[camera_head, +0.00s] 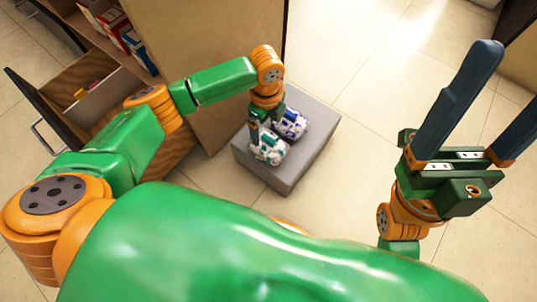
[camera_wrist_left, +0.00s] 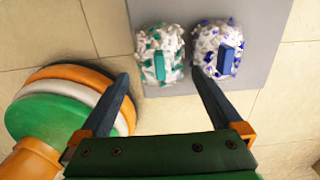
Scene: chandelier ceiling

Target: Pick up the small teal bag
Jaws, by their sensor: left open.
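The small teal bag (camera_head: 270,151), white with teal patches, sits on a low grey block. In the left wrist view the teal bag (camera_wrist_left: 158,50) has a teal bar on top and lies ahead of the fingers. A similar blue-and-white bag (camera_head: 291,124) is beside it; it also shows in the left wrist view (camera_wrist_left: 215,45). My left gripper (camera_head: 265,126) is open above the bags, partly hiding them. In the left wrist view its fingers (camera_wrist_left: 160,76) point towards the teal bag, with nothing held. My right gripper (camera_head: 512,72) is open and empty, raised at the right.
The grey block (camera_head: 285,178) stands on tiled floor against a wooden cabinet (camera_head: 215,120). An open drawer (camera_head: 95,104) and shelves with boxes (camera_head: 118,38) are at the left. The floor (camera_head: 355,75) right of the block is clear.

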